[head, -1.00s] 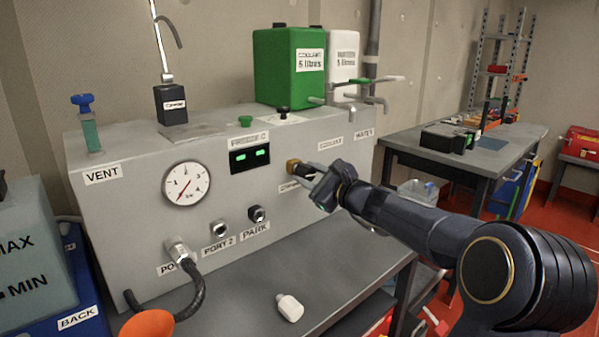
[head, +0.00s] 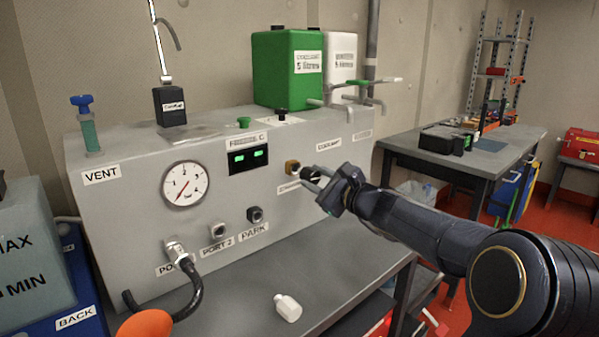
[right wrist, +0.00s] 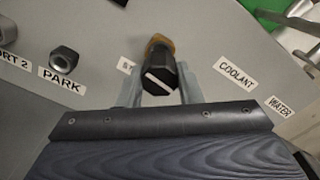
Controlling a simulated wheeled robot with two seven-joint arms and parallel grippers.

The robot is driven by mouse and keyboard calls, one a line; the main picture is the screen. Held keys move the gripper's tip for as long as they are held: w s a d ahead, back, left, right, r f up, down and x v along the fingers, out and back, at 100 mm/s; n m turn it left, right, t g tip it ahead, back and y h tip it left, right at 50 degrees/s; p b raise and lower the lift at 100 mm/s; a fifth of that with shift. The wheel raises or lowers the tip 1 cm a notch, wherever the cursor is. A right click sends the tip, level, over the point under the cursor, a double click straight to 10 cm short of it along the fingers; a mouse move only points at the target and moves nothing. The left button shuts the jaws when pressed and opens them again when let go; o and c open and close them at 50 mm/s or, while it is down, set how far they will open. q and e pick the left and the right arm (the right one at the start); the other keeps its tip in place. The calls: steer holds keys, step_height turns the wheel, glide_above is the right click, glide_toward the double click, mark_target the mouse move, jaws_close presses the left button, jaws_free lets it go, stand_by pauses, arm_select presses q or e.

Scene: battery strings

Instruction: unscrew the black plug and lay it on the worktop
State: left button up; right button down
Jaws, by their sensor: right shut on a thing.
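The black plug (right wrist: 159,80), with a white stripe across its end, is held between the fingers of my right gripper (right wrist: 158,92) in the right wrist view. The brass fitting (right wrist: 160,42) shows just behind the plug. In the head view my right gripper (head: 316,184) is a little out from the brass fitting (head: 292,166) on the grey panel. The fingers hide part of the plug, and I cannot tell if it still touches the fitting. The dark grey worktop (head: 335,262) lies below. My left gripper is not in view.
A small white bottle (head: 288,307) lies on the worktop. The PARK fitting (head: 255,214) and a gauge (head: 186,184) are on the panel to the left. A black hose (head: 190,295) and an orange funnel (head: 146,324) are at front left. The middle of the worktop is clear.

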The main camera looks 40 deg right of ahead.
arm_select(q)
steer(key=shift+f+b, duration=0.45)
arm_select(e)
steer(key=shift+s+d, duration=0.2)
steer(key=shift+s, duration=2.25)
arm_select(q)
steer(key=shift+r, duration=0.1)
